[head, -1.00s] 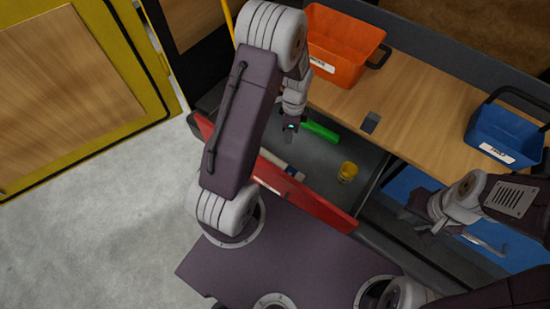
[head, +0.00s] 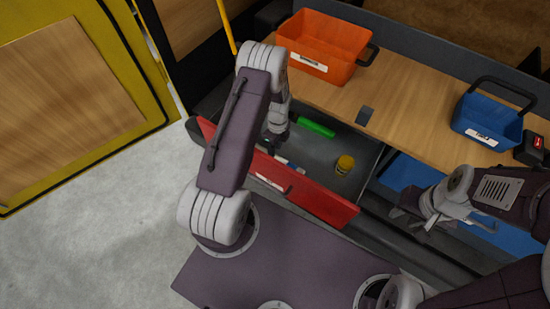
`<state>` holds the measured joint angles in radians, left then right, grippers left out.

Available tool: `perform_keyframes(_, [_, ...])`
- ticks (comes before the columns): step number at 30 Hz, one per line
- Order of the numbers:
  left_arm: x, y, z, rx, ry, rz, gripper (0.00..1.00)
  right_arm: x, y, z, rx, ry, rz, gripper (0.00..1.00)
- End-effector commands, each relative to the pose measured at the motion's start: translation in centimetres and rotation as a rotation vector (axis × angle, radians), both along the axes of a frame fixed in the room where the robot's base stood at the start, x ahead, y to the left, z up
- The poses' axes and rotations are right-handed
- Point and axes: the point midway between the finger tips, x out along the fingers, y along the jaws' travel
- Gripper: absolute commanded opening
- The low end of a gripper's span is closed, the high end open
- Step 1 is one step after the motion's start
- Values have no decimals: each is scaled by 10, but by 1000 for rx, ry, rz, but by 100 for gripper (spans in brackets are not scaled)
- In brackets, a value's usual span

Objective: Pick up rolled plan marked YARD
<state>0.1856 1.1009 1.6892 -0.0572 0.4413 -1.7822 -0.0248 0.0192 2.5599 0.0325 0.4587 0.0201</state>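A pale roll with a blue band (head: 290,165) lies in the open drawer, close behind its red front (head: 300,187). It is partly hidden by the drawer front and my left arm, and I cannot read any marking on it. My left gripper (head: 271,147) points down into the drawer, just left of the roll's visible part. Its fingertips are small and dark, so I cannot tell whether they are open or touch the roll. My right gripper (head: 412,214) is open and empty, right of the drawer.
The drawer also holds a green bar-shaped object (head: 316,126) and a yellow cylinder (head: 345,163). On the wooden bench (head: 400,115) stand an orange bin (head: 325,50), a blue bin (head: 487,122), a small grey block (head: 366,115) and a dark device with a red display (head: 534,146).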

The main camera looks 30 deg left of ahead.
Motion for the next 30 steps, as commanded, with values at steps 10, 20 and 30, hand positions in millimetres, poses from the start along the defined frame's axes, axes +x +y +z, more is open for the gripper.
perform_keyframes(10, [-4,-1,-49,-1,1,0,35,0,0,8,0,0,0,34])
perform_keyframes(20, [-4,-1,-50,0,1,0,0,0,0,7,0,0,0,34])
perform_keyframes(30, [-4,-1,-45,0,0,0,0,0,0,7,0,0,0,34])
